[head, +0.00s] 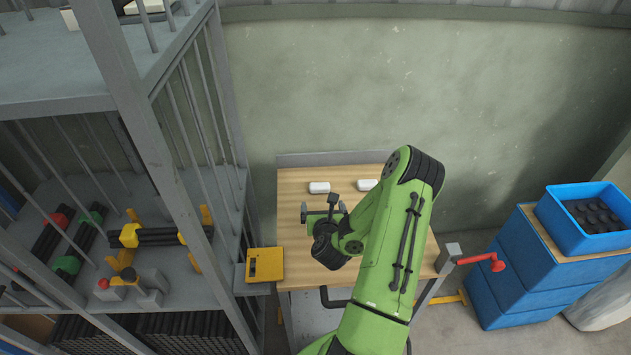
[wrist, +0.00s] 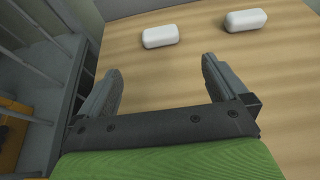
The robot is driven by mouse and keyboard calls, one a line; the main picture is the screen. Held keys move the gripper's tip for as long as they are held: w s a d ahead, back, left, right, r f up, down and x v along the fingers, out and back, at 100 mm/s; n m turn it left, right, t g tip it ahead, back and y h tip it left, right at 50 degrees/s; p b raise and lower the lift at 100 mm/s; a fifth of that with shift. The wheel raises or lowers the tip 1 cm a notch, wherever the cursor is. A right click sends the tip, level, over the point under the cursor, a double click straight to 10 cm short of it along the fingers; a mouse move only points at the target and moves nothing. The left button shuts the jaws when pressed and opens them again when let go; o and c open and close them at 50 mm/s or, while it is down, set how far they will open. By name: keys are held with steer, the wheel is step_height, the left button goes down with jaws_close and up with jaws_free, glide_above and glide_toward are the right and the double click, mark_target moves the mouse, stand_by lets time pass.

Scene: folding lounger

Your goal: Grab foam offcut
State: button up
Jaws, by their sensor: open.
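Two white rounded blocks, which look like foam pieces, lie apart on the wooden tabletop. The left white block (head: 319,187) also shows in the wrist view (wrist: 160,37), beyond and between my fingertips. The right white block (head: 367,185) shows in the wrist view (wrist: 246,20), farther right. My gripper (head: 321,207) is over the table in front of the left block. In the wrist view my gripper (wrist: 161,78) has its two fingers wide apart with nothing between them. I cannot tell which block is the offcut.
The wooden table (head: 292,225) stands against the wall, its left part bare. A grey barred shelf (head: 170,190) rises close on the left. A yellow box (head: 265,264) sits at the table's left edge. A red-handled crank (head: 484,262) and blue crates (head: 510,285) stand on the right.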

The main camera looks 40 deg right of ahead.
mark_target(320, 187)
steer(key=x, duration=1.4)
steer(key=shift+w+d+r, duration=0.15)
steer(key=shift+w+r, duration=0.05)
steer(key=shift+r, duration=0.1)
steer(key=c, duration=1)
